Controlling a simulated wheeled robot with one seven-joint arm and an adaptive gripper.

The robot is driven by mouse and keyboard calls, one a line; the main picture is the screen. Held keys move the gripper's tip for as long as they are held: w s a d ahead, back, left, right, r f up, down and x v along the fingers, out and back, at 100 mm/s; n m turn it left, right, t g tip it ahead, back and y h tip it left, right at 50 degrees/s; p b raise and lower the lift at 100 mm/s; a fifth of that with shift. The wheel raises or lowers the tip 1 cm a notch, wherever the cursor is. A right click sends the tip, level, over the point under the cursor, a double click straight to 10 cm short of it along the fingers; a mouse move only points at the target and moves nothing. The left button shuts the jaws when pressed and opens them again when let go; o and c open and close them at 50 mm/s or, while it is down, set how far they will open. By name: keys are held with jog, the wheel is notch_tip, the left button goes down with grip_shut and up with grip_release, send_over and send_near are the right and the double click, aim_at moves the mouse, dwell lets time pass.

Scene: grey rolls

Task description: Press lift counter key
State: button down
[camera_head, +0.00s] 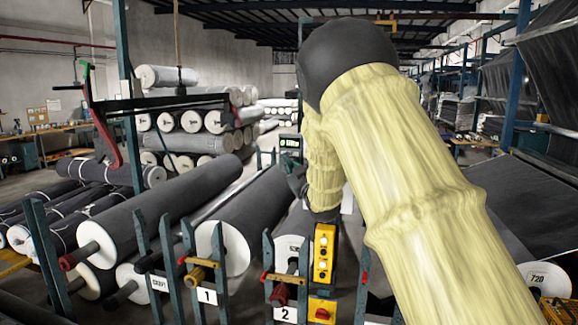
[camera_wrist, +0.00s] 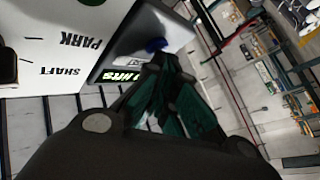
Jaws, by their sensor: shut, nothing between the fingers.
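The counter (camera_head: 290,143) is a small dark box with a lit green display, standing beyond the front rolls in the head view. In the wrist view its dark display face (camera_wrist: 125,76) carries bright green characters, upside down. A blue key (camera_wrist: 156,45) sits on the grey part of the box beside the display. My gripper (camera_wrist: 172,62) is shut and empty, with its dark fingertips just below the blue key in the picture; I cannot tell whether they touch the box. In the head view my gripper (camera_head: 296,180) is small and partly hidden by my yellow-sleeved arm, just below the counter.
A white panel (camera_wrist: 50,40) marked SHAFT PARK adjoins the counter. Large grey rolls (camera_head: 150,215) lie on blue stands numbered 1 and 2 in front. A yellow button box (camera_head: 324,254) stands below my arm.

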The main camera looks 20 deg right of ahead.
dwell(0.4)
jog(key=shift+s+a+b, duration=0.45)
jog(key=shift+s+a, duration=0.05)
jog(key=shift+s, duration=0.25)
jog(key=s+a+b, duration=0.1)
jog(key=s, duration=0.1)
jog(key=s+a+b, duration=0.1)
jog(key=s, duration=0.1)
jog(key=shift+a, duration=0.4)
jog(key=shift+f, duration=0.1)
dwell(0.6)
